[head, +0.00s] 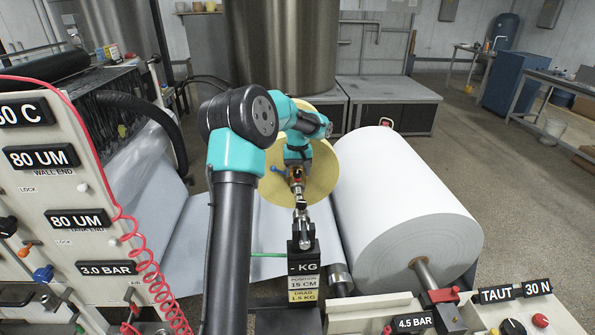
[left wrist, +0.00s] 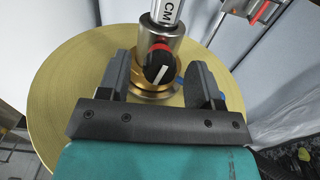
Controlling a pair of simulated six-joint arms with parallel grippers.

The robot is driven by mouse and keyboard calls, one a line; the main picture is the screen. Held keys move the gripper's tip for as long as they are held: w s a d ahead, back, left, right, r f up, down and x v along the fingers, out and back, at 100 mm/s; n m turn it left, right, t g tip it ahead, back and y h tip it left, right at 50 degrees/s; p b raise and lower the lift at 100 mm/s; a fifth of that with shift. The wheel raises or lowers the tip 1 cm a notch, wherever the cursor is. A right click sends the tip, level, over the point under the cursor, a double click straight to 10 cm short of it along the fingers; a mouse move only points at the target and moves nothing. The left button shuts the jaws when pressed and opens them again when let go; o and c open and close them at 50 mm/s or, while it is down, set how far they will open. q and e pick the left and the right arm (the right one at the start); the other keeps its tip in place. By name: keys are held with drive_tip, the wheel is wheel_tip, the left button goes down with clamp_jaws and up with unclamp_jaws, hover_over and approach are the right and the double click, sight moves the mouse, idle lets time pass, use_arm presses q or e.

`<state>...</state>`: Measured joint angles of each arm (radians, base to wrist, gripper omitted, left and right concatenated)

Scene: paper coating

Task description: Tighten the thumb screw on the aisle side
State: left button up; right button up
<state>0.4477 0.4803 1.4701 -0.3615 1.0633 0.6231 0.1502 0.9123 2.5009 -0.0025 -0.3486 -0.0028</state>
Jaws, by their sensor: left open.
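A black thumb screw (left wrist: 158,66) with a white line and a red edge sits on a metal post with a brass collar (left wrist: 140,75) in the left wrist view. A ruled rod marked CM (left wrist: 167,12) rises beyond it. My left gripper (left wrist: 160,82) is open, with one jaw on each side of the screw and collar; I cannot tell if either jaw touches. In the head view my left gripper (head: 298,178) is in front of a yellow disc (head: 325,165), partly hidden by my arm. The disc also shows in the left wrist view (left wrist: 60,95). My right gripper is not in view.
A large white paper roll (head: 405,200) lies close on the right. A black block labelled KG (head: 303,262) stands below the gripper. A control panel (head: 60,200) with a coiled red hose (head: 150,275) is on the left. Open floor lies at the far right.

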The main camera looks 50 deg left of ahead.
use_arm(q)
drive_tip(key=c, duration=0.9)
